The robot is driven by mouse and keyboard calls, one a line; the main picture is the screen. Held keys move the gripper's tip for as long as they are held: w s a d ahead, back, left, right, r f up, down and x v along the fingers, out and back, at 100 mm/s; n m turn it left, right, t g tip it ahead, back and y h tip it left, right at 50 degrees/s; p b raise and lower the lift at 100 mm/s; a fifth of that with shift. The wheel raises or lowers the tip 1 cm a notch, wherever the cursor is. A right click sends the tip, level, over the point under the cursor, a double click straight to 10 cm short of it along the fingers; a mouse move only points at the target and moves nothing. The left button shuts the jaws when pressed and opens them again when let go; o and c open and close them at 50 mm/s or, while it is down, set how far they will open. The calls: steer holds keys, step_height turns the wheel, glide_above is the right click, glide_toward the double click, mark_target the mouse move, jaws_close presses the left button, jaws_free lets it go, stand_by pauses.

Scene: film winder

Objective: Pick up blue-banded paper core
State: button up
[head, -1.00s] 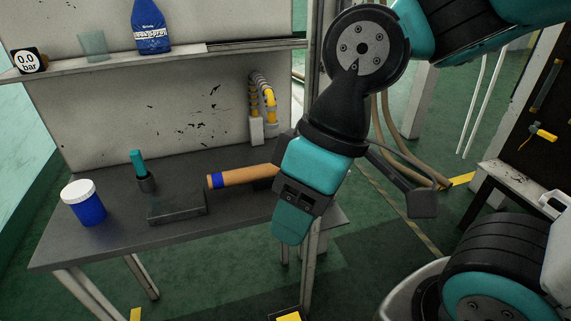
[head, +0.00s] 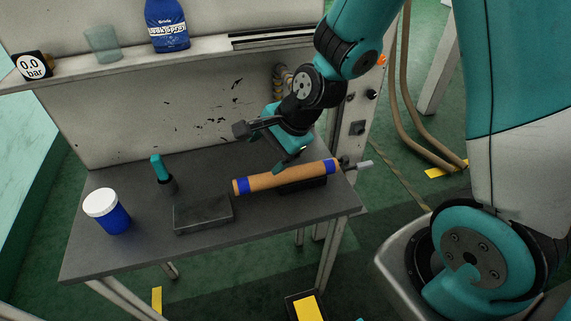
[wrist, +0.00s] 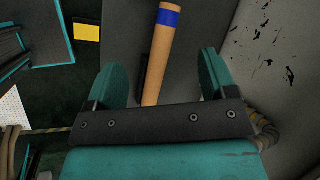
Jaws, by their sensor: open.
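The blue-banded paper core (head: 285,178) is a brown tube with a blue band near each end. It lies level on a small black support (head: 303,187) at the right of the grey bench. My gripper (head: 287,162) is open above the core's middle, and one teal finger overlaps its upper edge in the head view. In the wrist view the core (wrist: 160,58) runs lengthwise between the two spread fingers of my gripper (wrist: 163,78), with one blue band visible. I cannot tell how deep the fingers reach; nothing is gripped.
On the bench (head: 130,255) stand a dark grey block (head: 203,214), a teal-handled tool (head: 162,172) in a holder and a blue jar with a white lid (head: 107,212). A shelf (head: 120,65) with a blue bottle (head: 167,25) is behind. A crank (head: 357,165) is by the core's right end.

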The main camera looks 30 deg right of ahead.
step_height(320, 180, down, 3)
steer(key=w+d+m+p, duration=0.1)
steer(key=w+d+m, duration=0.15)
steer(key=m, duration=0.25)
steer(key=p, duration=0.2)
glide_above(252, 182)
steer(key=s+d, duration=0.1)
steer(key=shift+t+h, duration=0.4)
steer(key=f, duration=0.9)
steer(key=shift+s, duration=0.2)
steer(key=x, duration=0.2)
steer(key=p+x, duration=0.1)
steer(key=x, duration=0.1)
steer(key=p+x, duration=0.1)
steer(key=x, duration=0.1)
steer(key=shift+s+d+f, duration=0.2)
steer(key=shift+f, duration=0.15)
steer(key=shift+f, duration=0.3)
steer(key=c, duration=1)
steer(key=shift+r, duration=0.1)
steer(key=shift+c, duration=0.2)
